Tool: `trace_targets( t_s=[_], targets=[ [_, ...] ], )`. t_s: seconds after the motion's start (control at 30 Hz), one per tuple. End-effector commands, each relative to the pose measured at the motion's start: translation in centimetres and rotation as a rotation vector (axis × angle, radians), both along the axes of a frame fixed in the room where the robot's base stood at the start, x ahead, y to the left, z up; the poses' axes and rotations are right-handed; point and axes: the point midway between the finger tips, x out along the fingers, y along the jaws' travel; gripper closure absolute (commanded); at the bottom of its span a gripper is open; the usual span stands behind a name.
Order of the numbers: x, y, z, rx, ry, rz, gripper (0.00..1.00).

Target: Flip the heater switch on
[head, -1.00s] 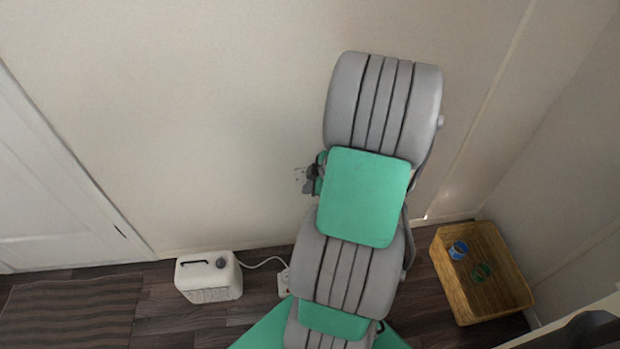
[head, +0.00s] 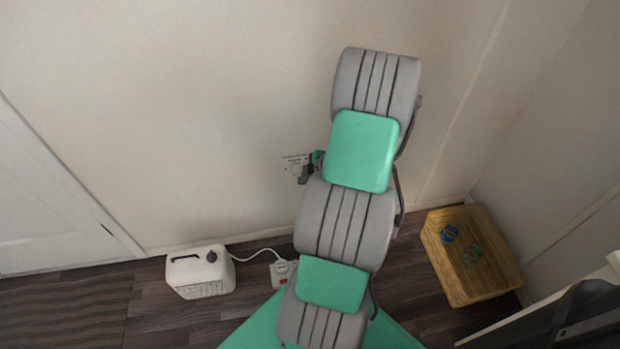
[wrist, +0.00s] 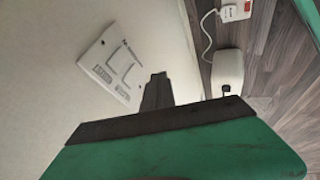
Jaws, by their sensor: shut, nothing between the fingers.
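A white switch plate (head: 294,164) is on the wall, just left of my arm in the head view. In the wrist view the plate (wrist: 118,65) shows tilted, with small dark print and outlined rocker shapes; the print is too small to read, and I cannot tell the switch position. My gripper (head: 304,178) is at the lower right edge of the plate in the head view. In the wrist view my gripper (wrist: 157,90) is shut and empty, its tip right of the plate's lower edge. I cannot tell whether it touches the wall.
A white box-shaped unit (head: 201,272) stands on the floor, with a cable running to a white socket block (head: 283,273) with a red switch. A wooden crate (head: 492,286) with two small round items is at right. The wall left of the plate is clear.

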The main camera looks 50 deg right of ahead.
Motion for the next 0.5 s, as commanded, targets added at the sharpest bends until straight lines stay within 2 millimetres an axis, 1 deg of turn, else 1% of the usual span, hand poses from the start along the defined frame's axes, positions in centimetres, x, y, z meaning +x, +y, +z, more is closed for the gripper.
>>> trace_targets(
  t_s=[0.03,0.1,0.2,0.3,0.5],
  targets=[
    [0.6,0.2,-1.4,0.002,0.002,0.002,1.00],
    [1.6,-0.2,-2.0,-0.002,0.000,0.003,1.00],
    [3.0,-1.3,-2.0,-0.003,-0.002,0.002,1.00],
    [3.9,-1.8,-2.1,-0.002,-0.001,0.001,1.00],
    [4.3,-2.2,-2.0,0.000,0.001,-0.001,1.00]
  ],
)
